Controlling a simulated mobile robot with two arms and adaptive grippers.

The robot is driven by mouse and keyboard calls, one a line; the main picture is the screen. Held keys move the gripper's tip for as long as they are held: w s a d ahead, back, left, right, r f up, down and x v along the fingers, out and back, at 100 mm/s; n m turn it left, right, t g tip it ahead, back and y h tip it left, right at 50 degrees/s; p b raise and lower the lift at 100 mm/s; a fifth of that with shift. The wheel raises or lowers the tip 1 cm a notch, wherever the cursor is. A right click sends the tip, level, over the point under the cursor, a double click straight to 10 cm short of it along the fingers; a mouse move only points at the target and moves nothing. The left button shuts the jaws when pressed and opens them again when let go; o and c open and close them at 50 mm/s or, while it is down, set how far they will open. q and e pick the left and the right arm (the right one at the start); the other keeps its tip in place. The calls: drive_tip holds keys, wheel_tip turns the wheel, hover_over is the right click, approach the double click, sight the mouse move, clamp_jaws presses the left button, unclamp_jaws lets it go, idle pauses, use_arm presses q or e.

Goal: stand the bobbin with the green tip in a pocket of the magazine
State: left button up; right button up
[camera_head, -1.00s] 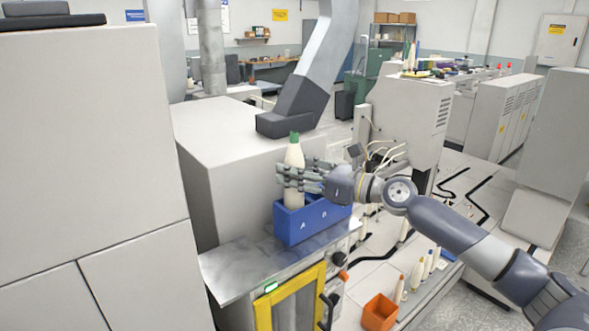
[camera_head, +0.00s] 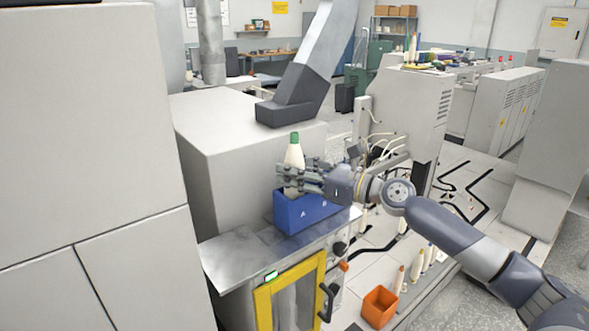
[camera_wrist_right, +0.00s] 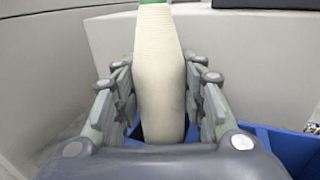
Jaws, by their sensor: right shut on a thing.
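The bobbin with the green tip (camera_head: 294,152) is cream-coloured and upright. My right gripper (camera_head: 291,180) is shut on its body, with fingers on both sides; the right wrist view also shows the bobbin (camera_wrist_right: 160,75) between the fingers (camera_wrist_right: 160,100). The blue magazine (camera_head: 303,217), marked A and B, stands on a metal shelf. The bobbin is over the left part, on the A side, and its lower end is hidden behind the magazine's front wall. I cannot tell whether it touches the pocket floor. My left gripper is not in view.
The metal shelf (camera_head: 235,262) has free room left of the magazine. A pale machine housing (camera_head: 238,150) rises close behind it. An orange bin (camera_head: 380,308) and several standing bobbins are lower right. A yellow-framed door (camera_head: 264,310) is below the shelf.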

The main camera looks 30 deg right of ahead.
drive_tip(key=shift+f, duration=0.6)
idle(0.3)
drive_tip(key=o, duration=1.2)
drive_tip(key=shift+s+f, duration=0.1)
drive_tip(key=shift+s, duration=0.05)
